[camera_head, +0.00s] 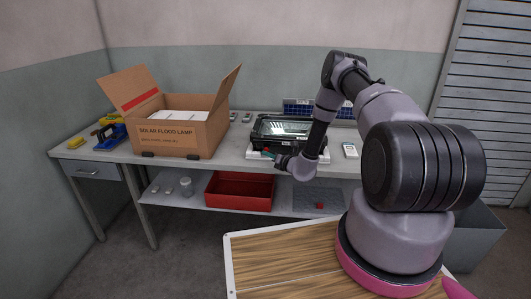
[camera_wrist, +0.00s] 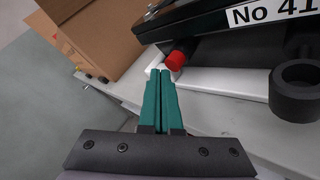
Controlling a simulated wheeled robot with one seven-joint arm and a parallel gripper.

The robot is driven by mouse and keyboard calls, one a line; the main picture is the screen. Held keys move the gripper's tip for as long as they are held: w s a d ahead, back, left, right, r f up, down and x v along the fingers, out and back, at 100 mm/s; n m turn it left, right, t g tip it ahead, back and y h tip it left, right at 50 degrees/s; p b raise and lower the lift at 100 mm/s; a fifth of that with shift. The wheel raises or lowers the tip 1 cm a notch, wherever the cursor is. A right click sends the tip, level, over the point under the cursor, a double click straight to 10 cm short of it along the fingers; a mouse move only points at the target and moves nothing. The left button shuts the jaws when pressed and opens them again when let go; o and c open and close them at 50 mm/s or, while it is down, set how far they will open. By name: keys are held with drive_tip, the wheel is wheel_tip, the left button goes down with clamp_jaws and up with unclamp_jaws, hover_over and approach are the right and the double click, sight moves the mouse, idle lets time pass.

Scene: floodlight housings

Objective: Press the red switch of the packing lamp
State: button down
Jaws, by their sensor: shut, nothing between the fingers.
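The packing lamp (camera_head: 283,129) is a black floodlight housing with a glass face, lying on a white support on the table. In the wrist view its black edge (camera_wrist: 205,17) carries a label reading "No 41". The red switch (camera_wrist: 176,60) is a round red cap sticking out from under the lamp's near side. My gripper (camera_wrist: 164,72) has green fingers pressed together, with nothing between them. Its fingertips are just below the red switch in the picture; I cannot tell whether they touch it.
An open cardboard box (camera_head: 178,141) marked "SOLAR FLOOD LAMP" stands left of the lamp. A black ring-shaped part (camera_wrist: 296,90) is close on the right in the wrist view. A red bin (camera_head: 240,203) is on the lower shelf. A small white device (camera_head: 350,150) lies right.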

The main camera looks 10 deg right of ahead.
drive_tip(key=shift+w+d, duration=0.25)
drive_tip(key=shift+w, duration=0.45)
idle(0.7)
drive_tip(key=shift+s+a, duration=0.2)
drive_tip(key=shift+s, duration=0.4)
drive_tip(key=shift+s+a, duration=0.15)
drive_tip(key=shift+s, duration=0.4)
drive_tip(key=s+a, duration=0.2)
drive_tip(key=s, duration=0.3)
drive_tip(key=shift+s, duration=0.35)
idle(1.9)
drive_tip(key=shift+s+a, duration=0.25)
drive_tip(key=shift+s, duration=0.25)
drive_tip(key=shift+s+a, duration=0.2)
drive_tip(key=shift+s, duration=0.3)
